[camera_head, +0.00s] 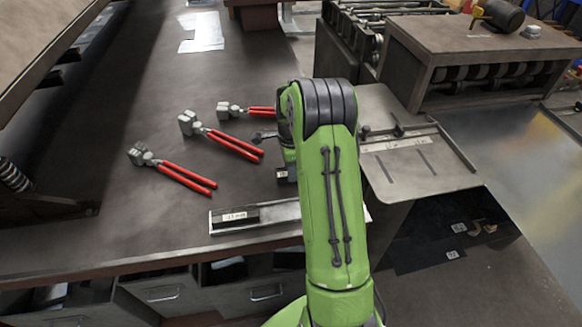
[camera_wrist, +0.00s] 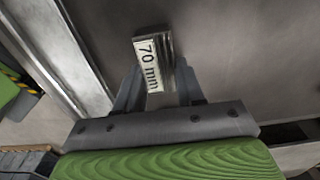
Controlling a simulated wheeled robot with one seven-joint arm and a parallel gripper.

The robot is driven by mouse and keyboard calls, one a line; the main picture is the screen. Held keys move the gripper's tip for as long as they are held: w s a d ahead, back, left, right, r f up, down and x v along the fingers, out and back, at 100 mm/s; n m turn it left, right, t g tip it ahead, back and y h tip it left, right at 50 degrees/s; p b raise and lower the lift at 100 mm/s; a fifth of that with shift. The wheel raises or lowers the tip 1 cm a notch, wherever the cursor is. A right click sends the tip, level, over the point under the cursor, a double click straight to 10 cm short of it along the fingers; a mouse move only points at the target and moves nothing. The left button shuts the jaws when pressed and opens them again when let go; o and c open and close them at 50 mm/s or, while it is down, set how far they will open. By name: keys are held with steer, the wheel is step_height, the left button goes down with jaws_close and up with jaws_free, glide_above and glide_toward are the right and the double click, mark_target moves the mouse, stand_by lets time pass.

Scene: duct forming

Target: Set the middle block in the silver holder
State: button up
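A small dark block with a white label reading 70 mm (camera_wrist: 148,62) lies between the fingertips of my gripper (camera_wrist: 157,78) in the wrist view. The fingers flank it closely; I cannot tell whether both press on it. In the head view its label shows small beside my arm (camera_head: 282,174), and the fingers are mostly hidden. The silver holder (camera_head: 262,228) is a long rail along the table's front edge, partly behind my arm. It also shows at the left of the wrist view (camera_wrist: 72,62). A dark labelled block (camera_head: 236,216) sits at the holder's left end.
Several red-handled pliers (camera_head: 185,178) lie on the dark table (camera_head: 110,215), left of my arm. A machine with a grey plate (camera_head: 420,170) stands to the right. White sheets (camera_head: 203,32) lie at the back. The table's front left is clear.

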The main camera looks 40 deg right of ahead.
jaws_close()
step_height(320, 180, up, 9)
steer(key=p, duration=0.7)
